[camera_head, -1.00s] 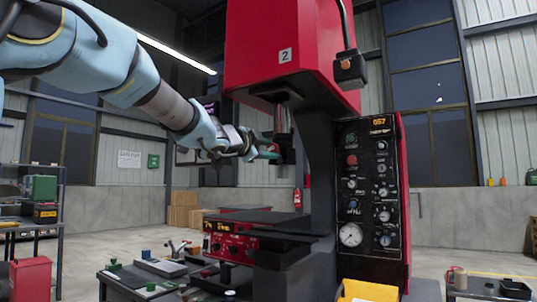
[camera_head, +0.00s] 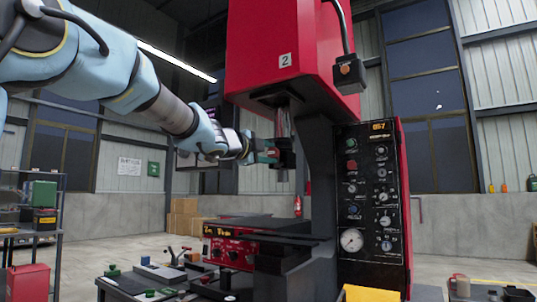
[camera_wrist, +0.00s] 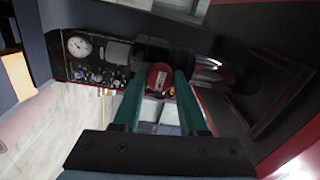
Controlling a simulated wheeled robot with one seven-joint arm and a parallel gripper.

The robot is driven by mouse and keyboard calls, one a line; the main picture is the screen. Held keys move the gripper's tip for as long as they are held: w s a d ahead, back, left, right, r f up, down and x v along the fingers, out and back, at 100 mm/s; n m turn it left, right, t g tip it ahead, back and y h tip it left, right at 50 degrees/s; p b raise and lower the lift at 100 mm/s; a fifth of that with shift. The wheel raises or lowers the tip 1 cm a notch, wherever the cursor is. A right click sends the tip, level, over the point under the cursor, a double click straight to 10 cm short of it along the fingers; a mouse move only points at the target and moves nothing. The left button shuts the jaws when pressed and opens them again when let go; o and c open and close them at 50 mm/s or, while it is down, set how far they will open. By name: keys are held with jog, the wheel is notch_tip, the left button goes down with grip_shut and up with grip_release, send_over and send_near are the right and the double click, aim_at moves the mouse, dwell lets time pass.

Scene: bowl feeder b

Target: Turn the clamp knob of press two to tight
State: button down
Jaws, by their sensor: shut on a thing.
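Press two (camera_head: 285,40) is the tall red machine with a "2" plate, in the middle of the head view. My gripper (camera_head: 270,156) is at the dark ram clamp (camera_head: 287,152) under the red head, reaching in from the left. In the wrist view my gripper (camera_wrist: 158,80) has its two green fingers on either side of a red knob (camera_wrist: 158,74). It is shut on this clamp knob, whose face shows a small light mark. In the head view the knob is too small and covered to make out.
The black control panel (camera_head: 367,195) with gauges stands right of the ram. The dark press bed (camera_head: 262,226) lies below my gripper, with free air between. A bench with small tools (camera_head: 150,275) is at the lower left. A yellow bin (camera_head: 370,293) is in front.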

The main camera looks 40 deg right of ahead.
jog(key=shift+c, duration=2.2)
grip_release()
jog(key=b+v, duration=0.1)
jog(key=v, duration=0.9)
jog(key=shift+a, duration=0.4)
jog(key=shift+s, duration=0.1)
